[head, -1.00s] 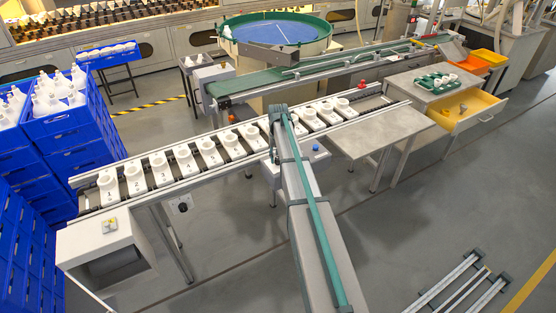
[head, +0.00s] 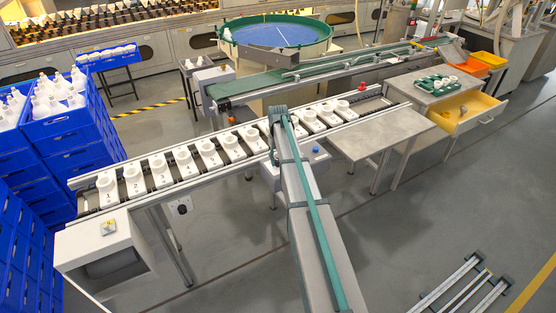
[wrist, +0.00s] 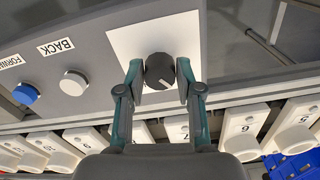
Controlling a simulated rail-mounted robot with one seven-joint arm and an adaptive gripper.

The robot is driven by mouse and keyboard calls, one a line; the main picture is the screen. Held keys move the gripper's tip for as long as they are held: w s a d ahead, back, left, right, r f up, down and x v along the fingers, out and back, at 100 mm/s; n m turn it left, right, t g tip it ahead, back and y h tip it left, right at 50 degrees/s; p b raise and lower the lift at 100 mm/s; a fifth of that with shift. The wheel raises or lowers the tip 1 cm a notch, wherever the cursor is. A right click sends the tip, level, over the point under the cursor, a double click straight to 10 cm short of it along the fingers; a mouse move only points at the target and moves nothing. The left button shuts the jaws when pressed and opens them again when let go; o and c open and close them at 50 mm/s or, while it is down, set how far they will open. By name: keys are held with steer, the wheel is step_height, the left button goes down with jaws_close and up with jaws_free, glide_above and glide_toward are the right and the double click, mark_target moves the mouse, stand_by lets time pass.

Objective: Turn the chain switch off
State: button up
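A black round knob (wrist: 159,71) with a white pointer line sits on a white plate on a grey panel in the wrist view. The line points down and slightly right in the picture. The fingers of my gripper (wrist: 159,67) stand one on each side of the knob, very close to it. I cannot tell whether they touch it. No label for the knob is readable. In the head view my arm hides the gripper and knob at the control box (head: 318,160) in front of the conveyor.
A blue button (wrist: 25,94) and a white button (wrist: 73,82), labelled FORWARD and BACK, are beside the knob. Numbered white carriers (head: 184,162) line the conveyor just behind the panel.

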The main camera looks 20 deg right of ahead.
steer(key=o, duration=0.4)
steer(key=shift+o, duration=0.2)
steer(key=shift+r, duration=0.1)
step_height(320, 180, up, 12)
stand_by(0.6)
